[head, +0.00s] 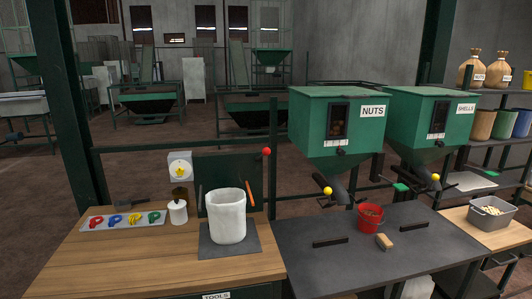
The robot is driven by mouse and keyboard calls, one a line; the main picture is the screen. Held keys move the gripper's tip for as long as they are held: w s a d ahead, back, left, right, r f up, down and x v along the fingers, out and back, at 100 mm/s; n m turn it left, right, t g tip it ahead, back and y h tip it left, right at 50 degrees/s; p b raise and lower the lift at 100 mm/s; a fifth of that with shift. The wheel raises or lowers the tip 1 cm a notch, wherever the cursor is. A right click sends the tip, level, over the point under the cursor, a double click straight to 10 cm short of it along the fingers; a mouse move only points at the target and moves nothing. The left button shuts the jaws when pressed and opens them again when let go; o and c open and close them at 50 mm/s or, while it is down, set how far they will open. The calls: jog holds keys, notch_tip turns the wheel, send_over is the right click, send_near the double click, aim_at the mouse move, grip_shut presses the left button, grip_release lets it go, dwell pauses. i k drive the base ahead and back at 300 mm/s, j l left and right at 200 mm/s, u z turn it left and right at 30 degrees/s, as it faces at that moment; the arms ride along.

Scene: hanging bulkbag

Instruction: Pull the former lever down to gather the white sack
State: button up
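The white sack (228,218) stands upright and open-topped on a dark square mat (246,251) on the wooden bench. Behind it is a dark green panel (222,170). A red ball knob (266,152) is at the panel's upper right corner, high above the sack; it looks like the end of the former lever, but its arm is hard to make out. An orange stick-like part (251,194) leans just right of the sack's rim. My gripper is not in view.
A white canister (178,212) and a tray of coloured clips (122,220) stand left of the sack. A dial box (180,166) is behind them. On the right are green NUTS (312,126) and SHELLS (408,124) hoppers and a red bucket (370,220). The bench front is clear.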

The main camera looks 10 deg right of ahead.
aim_at(266, 151)
jog(key=i+l, duration=0.15)
jog(key=i, duration=0.5)
jog(key=i+l, duration=0.15)
jog(key=i, duration=0.5)
